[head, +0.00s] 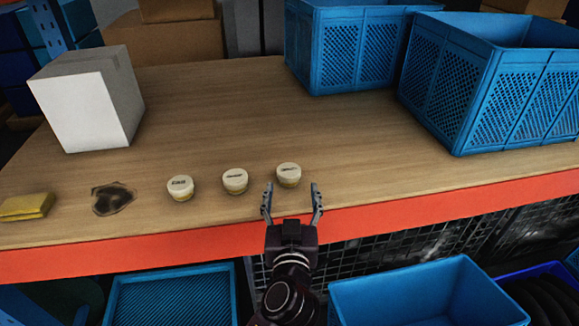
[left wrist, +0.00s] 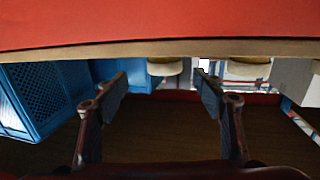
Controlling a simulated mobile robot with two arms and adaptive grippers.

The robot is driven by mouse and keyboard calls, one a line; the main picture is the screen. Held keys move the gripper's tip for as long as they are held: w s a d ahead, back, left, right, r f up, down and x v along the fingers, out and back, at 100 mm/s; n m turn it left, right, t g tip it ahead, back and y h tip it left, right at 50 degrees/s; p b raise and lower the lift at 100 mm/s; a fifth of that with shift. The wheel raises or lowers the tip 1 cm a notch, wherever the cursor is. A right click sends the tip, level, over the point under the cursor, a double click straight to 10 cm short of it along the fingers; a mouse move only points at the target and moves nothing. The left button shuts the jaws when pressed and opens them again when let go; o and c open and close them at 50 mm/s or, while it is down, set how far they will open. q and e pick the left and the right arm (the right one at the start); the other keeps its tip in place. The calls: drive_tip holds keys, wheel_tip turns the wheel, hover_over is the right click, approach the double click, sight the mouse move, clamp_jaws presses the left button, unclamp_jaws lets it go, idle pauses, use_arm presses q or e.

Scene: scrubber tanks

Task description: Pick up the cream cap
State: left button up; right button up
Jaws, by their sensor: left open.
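Three round cream caps with dark print and yellowish lower sides stand in a row on the wooden table: a left cap (head: 180,188), a middle cap (head: 235,181) and a right cap (head: 288,175). I cannot tell from looks which one is meant. My left gripper (head: 292,195) is open and empty at the table's front edge, its fingers pointing at the right cap, which sits just beyond the fingertips. In the left wrist view, which is upside down, that cap (left wrist: 165,67) shows between the open fingers (left wrist: 160,84), apart from them. My right gripper is not in view.
A yellow sponge-like block (head: 26,206) and a dark stain (head: 112,198) lie left of the caps. A white box (head: 88,100) stands behind them. Blue crates (head: 345,50) (head: 490,85) stand at the back right. The table's red front edge (head: 400,210) runs beneath my arm.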

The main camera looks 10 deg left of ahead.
sight(290, 178)
use_arm(q)
drive_tip(key=shift+p+x, duration=0.3)
drive_tip(key=shift+x, duration=0.6)
drive_tip(key=shift+w+a+r+p, duration=0.1)
drive_tip(key=shift+w+a+p, duration=0.15)
drive_tip(key=shift+w+p, duration=0.25)
drive_tip(key=shift+w+a+r+p, duration=0.1)
drive_tip(key=shift+w+a+p, duration=0.15)
drive_tip(key=shift+w, duration=0.45)
drive_tip(key=shift+f+p+x, duration=0.25)
drive_tip(key=shift+p+x, duration=0.15)
drive_tip(key=shift+x, duration=0.85)
drive_tip(key=shift+w+a+f, duration=0.1)
drive_tip(key=shift+w+a, duration=0.2)
drive_tip(key=shift+w, duration=0.1)
drive_tip(key=c, duration=1.1)
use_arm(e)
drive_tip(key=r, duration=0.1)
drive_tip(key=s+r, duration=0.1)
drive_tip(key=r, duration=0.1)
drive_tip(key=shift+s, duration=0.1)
